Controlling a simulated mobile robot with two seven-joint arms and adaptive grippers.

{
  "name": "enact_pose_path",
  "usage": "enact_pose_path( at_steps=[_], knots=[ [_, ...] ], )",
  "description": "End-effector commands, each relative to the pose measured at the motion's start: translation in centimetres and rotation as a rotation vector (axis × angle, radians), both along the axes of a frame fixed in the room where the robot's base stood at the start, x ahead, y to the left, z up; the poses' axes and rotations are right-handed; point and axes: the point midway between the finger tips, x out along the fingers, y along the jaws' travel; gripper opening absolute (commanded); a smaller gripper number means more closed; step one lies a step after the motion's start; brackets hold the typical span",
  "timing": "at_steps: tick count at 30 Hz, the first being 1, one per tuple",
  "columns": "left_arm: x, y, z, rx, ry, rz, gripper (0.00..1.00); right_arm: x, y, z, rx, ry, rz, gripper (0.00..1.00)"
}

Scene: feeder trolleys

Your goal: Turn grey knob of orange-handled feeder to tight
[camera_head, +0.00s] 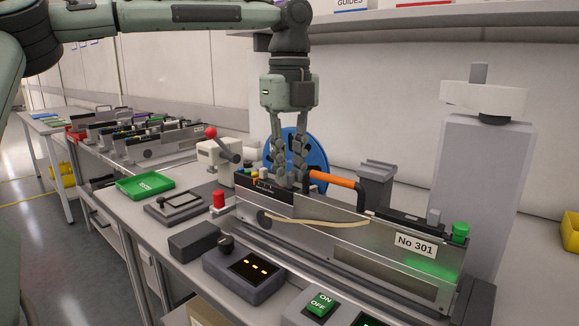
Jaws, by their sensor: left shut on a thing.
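The orange-handled feeder (310,222) is a long grey metal unit with a "No 301" label. It lies on the bench, and its orange handle (333,180) is near its upper middle. My left gripper (290,182) points straight down at the top of the feeder, just left of the orange handle. Its fingers are shut on the grey knob, which they mostly hide, so its turned position cannot be told. My right gripper is not in view.
A control box with a black knob (245,276) and an ON/OFF switch (321,304) stand in front of the feeder. A red-knobbed lever (211,132) and a green tray (145,185) are to the left. A blue reel (312,150) stands behind the gripper. A grey column (478,190) rises at right.

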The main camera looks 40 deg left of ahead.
Motion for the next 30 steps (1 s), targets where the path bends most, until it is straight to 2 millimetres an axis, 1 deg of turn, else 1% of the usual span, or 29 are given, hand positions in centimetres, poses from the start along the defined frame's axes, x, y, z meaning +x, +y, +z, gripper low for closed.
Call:
enact_pose_path(
  at_steps=[6, 15, 21, 30],
  knots=[
    [0.01, -0.02, 0.07, -0.001, -0.002, -0.203, 0.0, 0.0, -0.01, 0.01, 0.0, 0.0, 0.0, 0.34],
    [0.01, 0.02, 0.06, 0.001, -0.003, -0.443, 0.0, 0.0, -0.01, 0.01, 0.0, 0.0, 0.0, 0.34],
    [0.0, 0.03, 0.08, 0.001, -0.003, -0.552, 0.0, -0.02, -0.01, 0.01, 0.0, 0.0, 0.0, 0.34],
    [0.0, 0.03, 0.1, 0.001, -0.003, -0.625, 0.0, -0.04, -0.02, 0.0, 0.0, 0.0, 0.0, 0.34]
  ],
)
